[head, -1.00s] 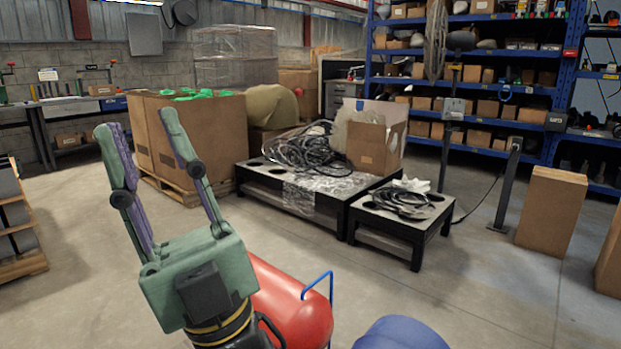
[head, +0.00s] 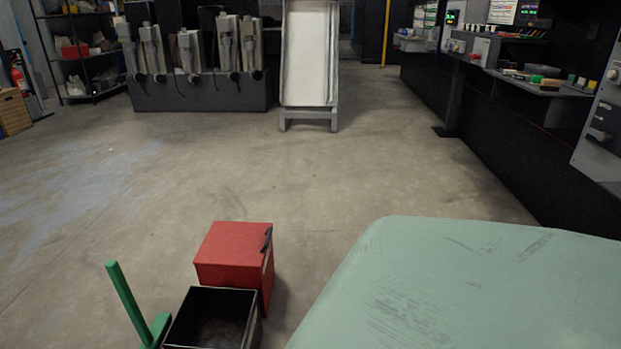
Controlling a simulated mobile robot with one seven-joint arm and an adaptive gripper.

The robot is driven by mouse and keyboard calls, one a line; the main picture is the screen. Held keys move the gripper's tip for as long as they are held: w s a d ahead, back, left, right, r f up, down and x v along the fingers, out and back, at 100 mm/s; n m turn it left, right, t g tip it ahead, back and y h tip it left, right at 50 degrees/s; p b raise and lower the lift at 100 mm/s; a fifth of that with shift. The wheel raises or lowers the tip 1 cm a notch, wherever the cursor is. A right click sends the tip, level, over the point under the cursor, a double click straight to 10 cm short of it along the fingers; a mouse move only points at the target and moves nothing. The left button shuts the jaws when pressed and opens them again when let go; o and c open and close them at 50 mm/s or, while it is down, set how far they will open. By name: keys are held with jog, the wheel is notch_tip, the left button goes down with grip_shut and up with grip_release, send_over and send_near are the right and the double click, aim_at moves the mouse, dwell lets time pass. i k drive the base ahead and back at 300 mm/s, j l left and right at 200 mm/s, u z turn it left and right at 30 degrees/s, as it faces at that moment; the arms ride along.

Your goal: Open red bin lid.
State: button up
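A red box-shaped bin (head: 233,258) stands on the floor below the middle of the head view. Its flat red top looks closed, and a dark handle or strip shows at its right edge. An open black box (head: 213,320) stands directly in front of it and hides its lower front. The fingers of my gripper do not show in this view.
A green upright bar (head: 125,290) rises left of the black box. A large pale green scratched surface (head: 480,290) fills the lower right; I cannot tell what it belongs to. Open floor (head: 330,180) lies beyond the bin. Dark workbenches (head: 490,120) line the right.

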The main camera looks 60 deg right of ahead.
aim_at(227, 243)
jog(key=z, duration=1.45)
jog(key=i+l+u, duration=0.15)
jog(key=i, duration=0.3)
jog(key=i+l+u, duration=0.2)
jog(key=i+l, duration=0.15)
